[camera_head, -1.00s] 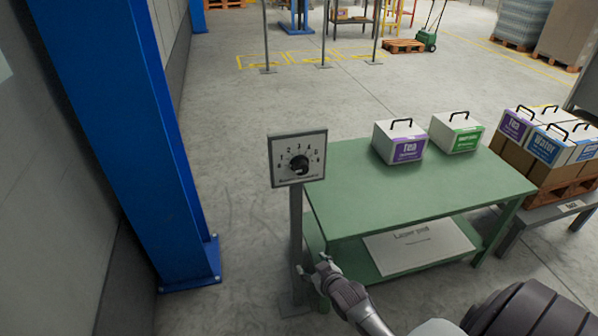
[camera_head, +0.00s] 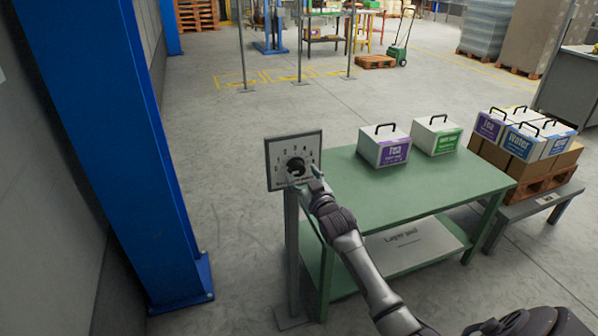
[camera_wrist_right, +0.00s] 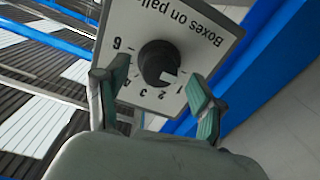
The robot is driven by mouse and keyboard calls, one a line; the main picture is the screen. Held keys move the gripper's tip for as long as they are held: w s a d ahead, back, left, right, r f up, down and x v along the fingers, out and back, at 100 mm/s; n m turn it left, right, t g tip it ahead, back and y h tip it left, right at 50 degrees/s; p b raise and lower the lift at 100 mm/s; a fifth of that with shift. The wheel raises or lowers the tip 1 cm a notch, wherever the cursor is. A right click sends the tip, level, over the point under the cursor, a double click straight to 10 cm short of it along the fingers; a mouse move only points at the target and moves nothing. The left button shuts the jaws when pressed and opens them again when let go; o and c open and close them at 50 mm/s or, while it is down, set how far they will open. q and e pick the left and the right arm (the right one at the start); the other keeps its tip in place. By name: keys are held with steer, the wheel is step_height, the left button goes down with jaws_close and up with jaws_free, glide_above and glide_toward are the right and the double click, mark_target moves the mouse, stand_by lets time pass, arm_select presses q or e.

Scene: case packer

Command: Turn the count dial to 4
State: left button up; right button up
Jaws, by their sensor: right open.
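The count dial is a black round knob (camera_head: 295,166) on a pale square panel (camera_head: 272,150) with printed numbers, on a grey post left of the green table. The knob (camera_wrist_right: 159,63) shows large in the right wrist view on the panel (camera_wrist_right: 195,25), which appears upside down there. A pale mark on its rim points toward the 1–2 side. My right gripper (camera_head: 304,178) is open just in front of the panel. In the wrist view its fingers (camera_wrist_right: 155,95) stand apart on either side of the knob's lower part, not closed on it. My left gripper is not in view.
A green table (camera_head: 440,185) stands right of the post, with a tea box (camera_head: 384,149) and a green-labelled box (camera_head: 436,137) on top. A blue column (camera_head: 120,130) rises on the left. Bare floor lies between column and post.

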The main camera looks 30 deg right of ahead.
mark_target(300, 172)
steer(key=shift+x, duration=1.55)
steer(key=shift+s+r, duration=0.1)
steer(key=shift+s, duration=0.05)
steer(key=c, duration=1.1)
